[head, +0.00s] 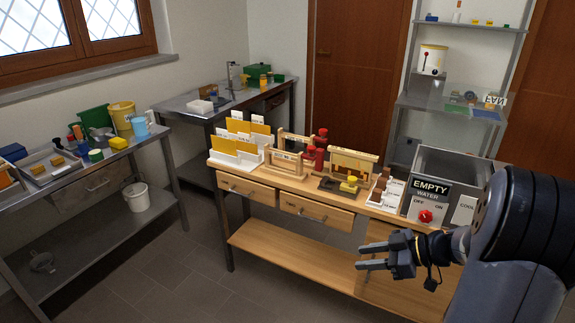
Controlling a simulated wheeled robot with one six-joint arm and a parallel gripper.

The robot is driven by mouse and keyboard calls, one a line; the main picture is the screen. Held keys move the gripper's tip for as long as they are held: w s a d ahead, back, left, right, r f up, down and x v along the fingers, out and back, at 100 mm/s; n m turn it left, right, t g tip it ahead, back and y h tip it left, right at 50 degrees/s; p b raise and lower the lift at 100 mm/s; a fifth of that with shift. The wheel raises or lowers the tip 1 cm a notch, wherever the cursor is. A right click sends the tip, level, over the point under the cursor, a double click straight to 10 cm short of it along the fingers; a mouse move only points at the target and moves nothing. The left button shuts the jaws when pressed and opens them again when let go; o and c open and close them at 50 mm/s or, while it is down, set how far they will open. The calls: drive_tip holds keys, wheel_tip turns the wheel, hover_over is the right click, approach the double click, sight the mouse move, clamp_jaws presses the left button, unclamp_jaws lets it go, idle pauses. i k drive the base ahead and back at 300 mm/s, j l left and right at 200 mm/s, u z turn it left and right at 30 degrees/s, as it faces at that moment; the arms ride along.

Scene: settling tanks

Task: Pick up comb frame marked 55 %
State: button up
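Several comb frames stand on the wooden bench (215,162). A light wooden frame (286,157) with a small label on its top bar stands near the middle. Another wooden frame (352,163) with yellowish comb stands to its right. Several yellow sheets (261,130) stand in a white rack (238,163) at the bench's left end. The labels on the frames are too small to read, so I cannot tell which is marked 55 %. My gripper (360,257) is open and empty, in front of the bench's right part and apart from the frames.
A steel tank (450,160) with an EMPTY WATER panel (431,191) stands at the bench's right. Metal side tables (180,100) stand left. Floor (180,270) between them is clear.

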sight(344, 161)
drive_tip(key=u, duration=0.65)
drive_tip(key=l+u, duration=0.1)
drive_tip(key=u, duration=0.55)
drive_tip(key=i+l+u, duration=0.1)
drive_tip(key=u, duration=1.2)
drive_tip(key=l+u, duration=0.1)
drive_tip(key=u, duration=1.2)
drive_tip(key=k+l+u, duration=0.1)
drive_tip(key=u, duration=1.15)
drive_tip(key=k+l+u, duration=0.1)
drive_tip(key=k, duration=0.55)
drive_tip(key=k+z, duration=0.25)
drive_tip(key=z, duration=0.15)
drive_tip(key=k+z, duration=0.2)
drive_tip(key=z, duration=0.2)
drive_tip(key=k+l+z, duration=0.2)
drive_tip(key=z, duration=0.7)
drive_tip(key=l+z, duration=0.1)
drive_tip(key=z, duration=0.4)
drive_tip(key=k+l+z, duration=0.1)
drive_tip(key=z, duration=0.85)
drive_tip(key=l+z, duration=0.1)
drive_tip(key=z, duration=0.4)
drive_tip(key=l+z, duration=0.1)
drive_tip(key=z, duration=0.85)
drive_tip(key=i+z, duration=0.1)
drive_tip(key=z, duration=0.4)
